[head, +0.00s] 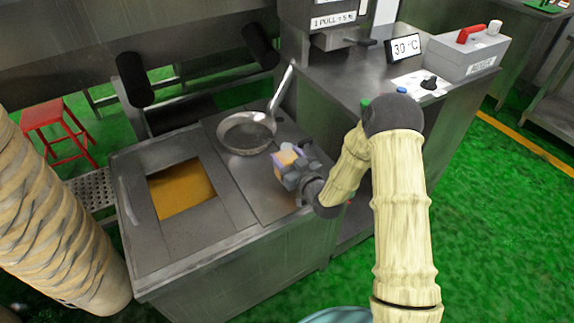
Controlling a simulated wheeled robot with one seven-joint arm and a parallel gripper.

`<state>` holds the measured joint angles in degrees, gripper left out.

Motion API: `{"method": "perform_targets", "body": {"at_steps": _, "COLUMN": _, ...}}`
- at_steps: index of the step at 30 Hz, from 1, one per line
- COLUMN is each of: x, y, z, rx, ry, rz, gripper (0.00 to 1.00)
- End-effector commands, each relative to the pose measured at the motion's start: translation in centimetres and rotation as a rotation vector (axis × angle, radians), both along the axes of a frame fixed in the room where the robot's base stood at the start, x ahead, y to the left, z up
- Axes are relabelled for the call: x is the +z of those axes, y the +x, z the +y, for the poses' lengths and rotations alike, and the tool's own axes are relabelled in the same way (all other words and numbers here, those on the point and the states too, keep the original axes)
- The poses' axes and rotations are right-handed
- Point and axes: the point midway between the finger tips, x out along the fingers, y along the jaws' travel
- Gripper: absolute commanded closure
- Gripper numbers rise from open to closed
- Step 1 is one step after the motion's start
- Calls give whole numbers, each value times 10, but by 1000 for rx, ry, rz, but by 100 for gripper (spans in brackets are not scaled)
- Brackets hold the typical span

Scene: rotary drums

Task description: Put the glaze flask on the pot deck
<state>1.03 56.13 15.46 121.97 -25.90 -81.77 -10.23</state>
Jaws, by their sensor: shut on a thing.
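My gripper (288,170) is over the right part of the steel unit, in front of the pan. It is shut on a small orange and lilac thing (286,157), which I take for the glaze flask; the jaws hide much of it. I cannot tell whether the thing touches the surface below. The flat grey top (257,190) under the gripper may be the pot deck; no label shows on it.
A frying pan (246,133) sits on the back of the flat top, handle up to the right. An open well of orange liquid (182,189) lies left. A red stool (50,117) stands left.

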Motion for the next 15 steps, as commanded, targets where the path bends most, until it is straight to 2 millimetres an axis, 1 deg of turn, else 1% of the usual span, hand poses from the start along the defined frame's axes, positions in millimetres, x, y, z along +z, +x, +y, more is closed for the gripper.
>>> {"method": "perform_targets", "body": {"at_steps": 2, "x": -4, "y": 0, "z": 0, "rx": 0, "ry": 0, "rz": 1, "gripper": 67}}
{"method": "perform_targets", "body": {"at_steps": 9, "x": -35, "y": 0, "z": 0, "rx": 0, "ry": -1, "rz": 1, "gripper": 67}}
{"method": "perform_targets", "body": {"at_steps": 11, "x": -38, "y": 0, "z": 0, "rx": 0, "ry": 0, "rz": 0, "gripper": 67}}
{"method": "perform_targets", "body": {"at_steps": 15, "x": -37, "y": 0, "z": 0, "rx": 0, "ry": 0, "rz": -1, "gripper": 67}}
